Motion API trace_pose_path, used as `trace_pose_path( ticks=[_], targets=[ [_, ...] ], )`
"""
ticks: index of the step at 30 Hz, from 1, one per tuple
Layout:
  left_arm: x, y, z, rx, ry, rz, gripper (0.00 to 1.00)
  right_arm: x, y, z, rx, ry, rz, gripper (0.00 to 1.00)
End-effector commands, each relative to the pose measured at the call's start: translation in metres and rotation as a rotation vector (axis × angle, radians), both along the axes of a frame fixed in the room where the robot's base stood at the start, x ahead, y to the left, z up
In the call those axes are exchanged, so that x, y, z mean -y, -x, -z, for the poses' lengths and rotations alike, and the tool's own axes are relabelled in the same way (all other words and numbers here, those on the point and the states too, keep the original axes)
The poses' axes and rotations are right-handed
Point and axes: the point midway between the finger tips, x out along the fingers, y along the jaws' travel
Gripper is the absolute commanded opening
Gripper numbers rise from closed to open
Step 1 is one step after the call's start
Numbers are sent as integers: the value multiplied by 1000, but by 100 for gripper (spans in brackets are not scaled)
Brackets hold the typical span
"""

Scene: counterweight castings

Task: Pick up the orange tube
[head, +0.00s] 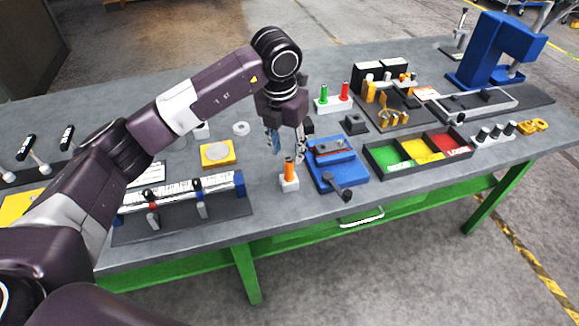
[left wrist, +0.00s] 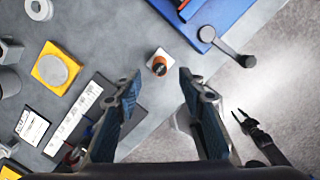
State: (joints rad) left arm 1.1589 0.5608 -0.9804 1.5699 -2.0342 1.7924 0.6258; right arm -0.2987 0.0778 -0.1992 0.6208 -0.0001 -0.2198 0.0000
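The orange tube (head: 289,167) stands upright in a small white block (head: 289,184) near the front edge of the workbench. In the left wrist view the tube (left wrist: 159,68) is seen from above, just ahead of the gap between the fingers. My left gripper (head: 289,143) points down over the tube, its fingertips above and near the tube's top. In the left wrist view my left gripper (left wrist: 155,84) is open, with nothing between its fingers. I cannot identify my right gripper in the head view.
A blue fixture with a crank handle (head: 336,165) stands close to the right of the tube. A yellow block with a grey disc (head: 217,153) lies to the left. A green, yellow and red tray (head: 376,171) is further right. Green and red tubes (head: 333,97) stand behind.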

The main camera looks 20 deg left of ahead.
Motion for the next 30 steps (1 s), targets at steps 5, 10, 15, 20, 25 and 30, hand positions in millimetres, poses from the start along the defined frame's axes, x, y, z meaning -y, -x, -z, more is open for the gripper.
trace_pose_path(
  ticks=[5, 10, 15, 20, 25, 30],
  targets=[
    [0, -3, 18, -5, 1, 0, 37, 0, 2, -19, -2, -1, 0, 28],
    [1, -7, 42, -4, 2, 0, 37, 0, 2, -29, -2, -1, 0, 28],
    [1, -9, 53, -1, 3, 1, 37, 0, 2, -31, -3, 0, -1, 28],
    [1, -9, 54, 0, 4, 3, 37, 0, 2, -30, -3, 0, -1, 28],
    [1, -9, 53, 0, 4, 3, 20, 0, 2, -30, -3, 1, -1, 28],
    [1, -9, 53, 0, 3, 2, 1, 1, 2, -30, -3, 1, -2, 28]
  ],
)
